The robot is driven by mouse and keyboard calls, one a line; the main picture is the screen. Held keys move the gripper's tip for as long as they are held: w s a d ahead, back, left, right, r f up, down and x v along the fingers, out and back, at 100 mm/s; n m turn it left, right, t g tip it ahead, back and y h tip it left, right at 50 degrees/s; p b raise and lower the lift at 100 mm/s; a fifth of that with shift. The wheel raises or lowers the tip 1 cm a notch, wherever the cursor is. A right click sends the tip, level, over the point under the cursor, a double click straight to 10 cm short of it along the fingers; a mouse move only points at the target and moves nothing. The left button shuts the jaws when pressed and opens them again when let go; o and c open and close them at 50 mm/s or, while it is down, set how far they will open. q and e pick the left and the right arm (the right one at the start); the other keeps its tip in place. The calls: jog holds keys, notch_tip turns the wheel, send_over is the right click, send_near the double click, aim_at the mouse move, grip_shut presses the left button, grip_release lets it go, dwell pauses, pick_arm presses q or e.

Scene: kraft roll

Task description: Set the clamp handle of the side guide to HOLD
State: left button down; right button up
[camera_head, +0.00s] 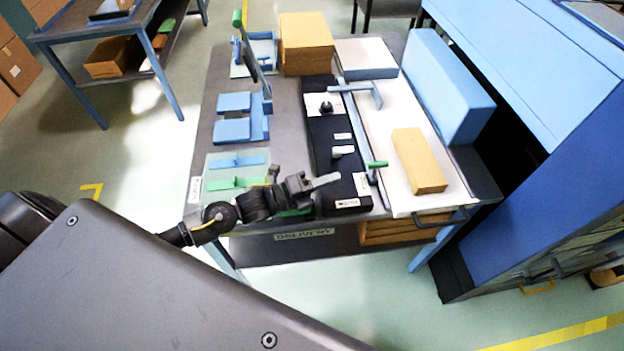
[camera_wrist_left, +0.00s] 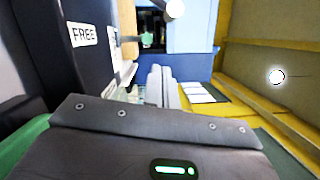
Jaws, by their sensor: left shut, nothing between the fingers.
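The clamp handle (camera_head: 377,165), with a green grip on a short grey stem, stands at the near end of the side guide. The side guide (camera_head: 357,120) is a blue-grey rail along the left edge of a white board. My left gripper (camera_head: 335,179) is shut and empty, a little left of the handle and over the black panel (camera_head: 325,150). In the left wrist view its fingers (camera_wrist_left: 160,84) are together, and a small green piece (camera_wrist_left: 147,40), perhaps the grip, shows beyond them. A FREE label (camera_wrist_left: 83,36) is on a dark face there. No HOLD label is readable. My right gripper is not in view.
A cardboard-coloured block (camera_head: 418,160) lies on the white board (camera_head: 385,120), right of the handle. A long blue block (camera_head: 447,85) stands farther right. The black panel carries knobs and labels. Green and blue fixtures (camera_head: 236,172) lie to the left.

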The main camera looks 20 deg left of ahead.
aim_at(340, 152)
pick_arm(q)
jog(key=p+x, duration=0.1)
jog(key=x, duration=0.2)
jog(key=shift+w+d+r, duration=0.15)
jog(key=shift+w+r, duration=0.05)
jog(key=shift+w, duration=0.05)
jog(key=shift+w+a+r+p, duration=0.2)
jog(key=shift+w+a+p, duration=0.2)
jog(key=shift+w+a, duration=0.8)
jog(key=shift+w, duration=0.25)
jog(key=shift+a+r, duration=0.1)
